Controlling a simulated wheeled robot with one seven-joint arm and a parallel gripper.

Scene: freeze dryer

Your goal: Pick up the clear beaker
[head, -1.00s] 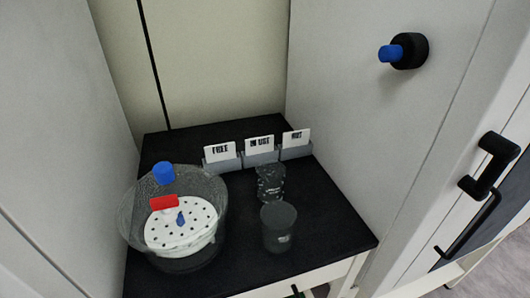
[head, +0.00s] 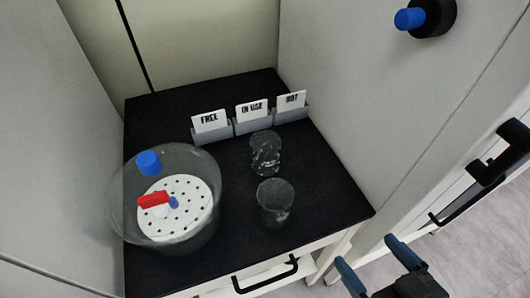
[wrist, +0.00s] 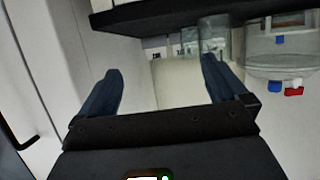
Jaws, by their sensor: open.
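Two clear glass vessels stand upright on the black table top, one behind the other. The front one (head: 275,203) is a plain, slightly flared beaker. The rear one (head: 265,153) looks more patterned; I cannot tell whether it is also a beaker. My gripper (head: 368,252) is open and empty, off the table's front right edge, to the right of and apart from both vessels. In the wrist view, which looks upside down, its fingers (wrist: 160,66) are spread with nothing between them. A glass vessel (wrist: 213,36) shows there beyond the right fingertip.
A large glass bowl (head: 207,185) with a perforated white plate, red piece and blue knob stands left of the vessels. Card holders (head: 252,125) marked FREE, IN USE and HOT line the back. Walls flank the table; a drawer handle (head: 266,276) juts out in front.

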